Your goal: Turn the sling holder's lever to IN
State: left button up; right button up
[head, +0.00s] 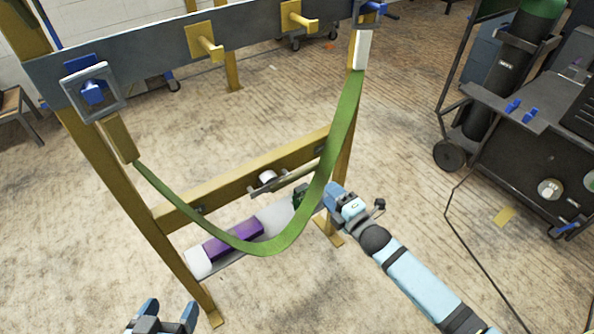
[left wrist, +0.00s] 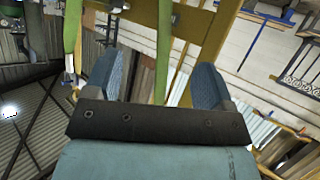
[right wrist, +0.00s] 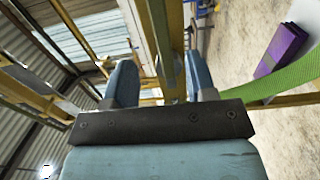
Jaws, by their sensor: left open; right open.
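A green sling (head: 285,235) hangs in a deep loop from the yellow frame, from a grey square bracket (head: 121,92) at left to a blue fitting (head: 369,8) at upper right. A grey bar with a round white piece (head: 267,178) sits on the lower crossbar; I cannot tell whether it is the lever, and no IN mark is readable. My right gripper (head: 327,199) is open beside the sling's right side, by the lower crossbar. My left gripper (head: 168,312) is open and low at the front left, apart from the frame. Green strap (left wrist: 165,50) shows beyond its fingers in the left wrist view.
A purple block (head: 233,242) lies on a pale shelf (head: 197,263) low in the frame, partly behind the sling. Yellow pegs (head: 208,43) stick out from the top beam. A dark cart (head: 520,140) stands at right. The floor between the frame and the cart is mostly clear.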

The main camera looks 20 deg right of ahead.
aim_at(309, 172)
jog(key=b+x, duration=0.3)
jog(key=x, duration=0.9)
jog(key=shift+w+a, duration=0.1)
jog(key=shift+w, duration=0.4)
pick_arm(q)
notch_tip(309, 172, up, 6)
jog(key=w+d+t+h, duration=0.2)
jog(key=shift+d+f+t, duration=0.25)
jog(key=shift+d+t, duration=0.05)
jog(key=shift+d, duration=0.05)
pick_arm(e)
grip_shut()
